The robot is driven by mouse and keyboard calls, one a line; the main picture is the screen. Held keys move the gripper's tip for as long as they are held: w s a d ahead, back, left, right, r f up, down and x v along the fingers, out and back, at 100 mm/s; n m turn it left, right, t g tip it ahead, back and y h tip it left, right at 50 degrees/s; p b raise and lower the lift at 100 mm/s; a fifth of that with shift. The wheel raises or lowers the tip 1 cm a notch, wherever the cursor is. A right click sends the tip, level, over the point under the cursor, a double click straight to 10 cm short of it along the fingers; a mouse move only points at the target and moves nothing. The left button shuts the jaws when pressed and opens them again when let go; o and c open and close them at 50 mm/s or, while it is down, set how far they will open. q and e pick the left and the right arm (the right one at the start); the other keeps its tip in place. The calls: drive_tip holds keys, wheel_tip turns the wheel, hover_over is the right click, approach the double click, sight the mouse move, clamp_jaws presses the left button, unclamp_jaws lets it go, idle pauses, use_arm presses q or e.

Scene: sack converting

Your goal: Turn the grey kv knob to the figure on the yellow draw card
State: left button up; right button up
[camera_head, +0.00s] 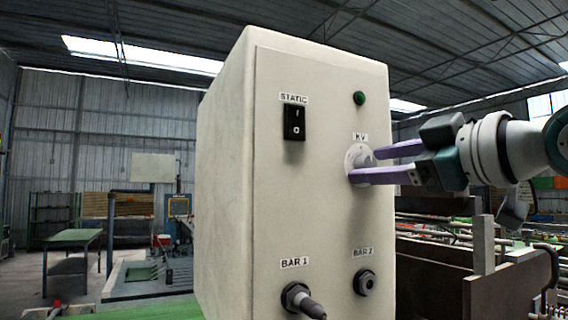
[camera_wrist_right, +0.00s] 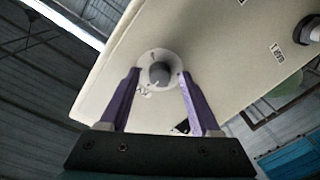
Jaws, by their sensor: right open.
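The grey kv knob (camera_wrist_right: 160,73) sits at the centre of a round pale dial plate (camera_wrist_right: 147,60) in the right wrist view. In the head view the dial (camera_head: 353,160) is under the KV label on the front of a cream box (camera_head: 320,215), with the knob largely hidden by my gripper. My right gripper (camera_head: 364,166) is open, its purple fingers pointing at the dial. In the right wrist view its fingertips (camera_wrist_right: 159,76) stand on either side of the knob, with gaps. The dial's figures are too small to read. I cannot make out the yellow draw card. My left gripper is out of view.
The box also carries a black STATIC rocker switch (camera_head: 294,122), a green lamp (camera_head: 359,98), a BAR 1 socket with a plug (camera_head: 305,301) and an empty BAR 2 socket (camera_head: 365,283). Machinery with rails (camera_head: 440,250) stands behind at right. A green table (camera_head: 73,238) is far left.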

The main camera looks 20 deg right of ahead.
clamp_jaws()
idle(0.4)
drive_tip(key=shift+m, duration=0.3)
drive_tip(key=m+p, duration=0.3)
drive_tip(key=m, duration=0.2)
drive_tip(key=shift+m, duration=0.3)
drive_tip(key=m+p, duration=0.2)
drive_tip(key=m, duration=0.1)
drive_tip(key=shift+f+m+h+p, duration=0.1)
drive_tip(key=shift+m+h+p, duration=0.2)
drive_tip(key=shift+m+p, duration=0.8)
drive_tip(key=shift+m, duration=0.4)
